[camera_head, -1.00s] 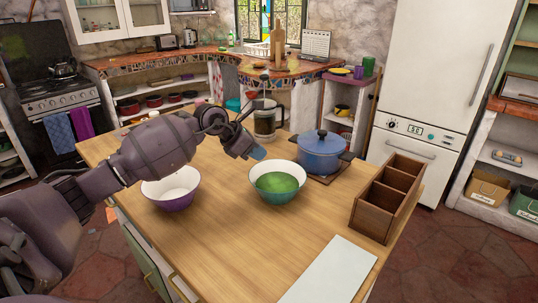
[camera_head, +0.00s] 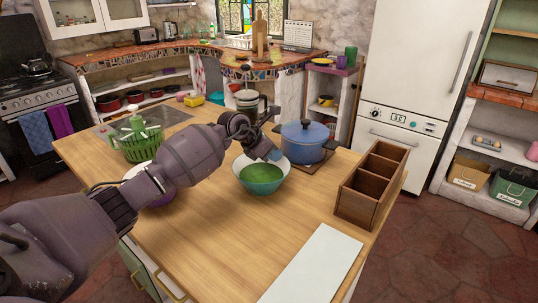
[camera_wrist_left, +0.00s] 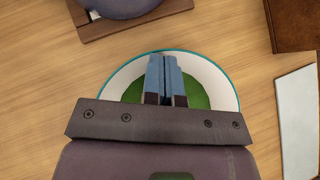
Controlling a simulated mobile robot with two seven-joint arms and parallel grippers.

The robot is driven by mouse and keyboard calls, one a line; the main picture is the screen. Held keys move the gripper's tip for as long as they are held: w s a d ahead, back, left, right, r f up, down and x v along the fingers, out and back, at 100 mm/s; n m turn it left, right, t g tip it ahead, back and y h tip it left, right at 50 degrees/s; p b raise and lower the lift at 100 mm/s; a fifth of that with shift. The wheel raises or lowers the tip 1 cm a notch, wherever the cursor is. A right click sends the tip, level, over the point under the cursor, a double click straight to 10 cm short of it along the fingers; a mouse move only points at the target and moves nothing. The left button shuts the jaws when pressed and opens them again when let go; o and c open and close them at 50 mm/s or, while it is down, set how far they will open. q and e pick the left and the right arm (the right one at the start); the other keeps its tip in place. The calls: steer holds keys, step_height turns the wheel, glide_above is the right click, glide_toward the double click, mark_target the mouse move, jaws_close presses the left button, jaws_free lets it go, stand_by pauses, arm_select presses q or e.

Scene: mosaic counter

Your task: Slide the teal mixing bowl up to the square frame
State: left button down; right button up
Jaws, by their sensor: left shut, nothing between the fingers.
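The teal mixing bowl (camera_head: 262,187) stands upright on the wooden counter, white inside with green at the bottom. In the left wrist view its teal rim (camera_wrist_left: 122,71) shows behind my fingers. My left gripper (camera_head: 274,156) is shut and empty, pointing down at the bowl's far right side. In the left wrist view its fingertips (camera_wrist_left: 165,58) overlap the inside of the bowl near the far rim; I cannot tell whether they touch it. The brown square frame (camera_head: 322,166) lies beyond the bowl to the right, under a blue pot, with a gap between; its corner (camera_wrist_left: 140,27) shows in the wrist view.
The blue lidded pot (camera_head: 306,146) sits on the frame. A wooden divided box (camera_head: 358,207) and a pale board (camera_head: 314,265) are to the right. A green basket (camera_head: 140,147) and a purple bowl (camera_head: 163,199) are left, the bowl partly behind my arm. The front counter middle is clear.

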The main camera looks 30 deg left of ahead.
arm_select(q)
steer(key=shift+w, duration=0.1)
arm_select(e)
steer(key=shift+f, duration=0.15)
arm_select(q)
steer(key=shift+w+d+f+b, duration=0.1)
steer(key=shift+w+d+b, duration=0.3)
steer(key=shift+w, duration=0.1)
steer(key=shift+w+d, duration=0.35)
steer(key=shift+w, duration=0.15)
arm_select(e)
steer(key=shift+w+f, duration=0.1)
steer(key=shift+f, duration=0.05)
arm_select(q)
steer(key=shift+a, duration=0.1)
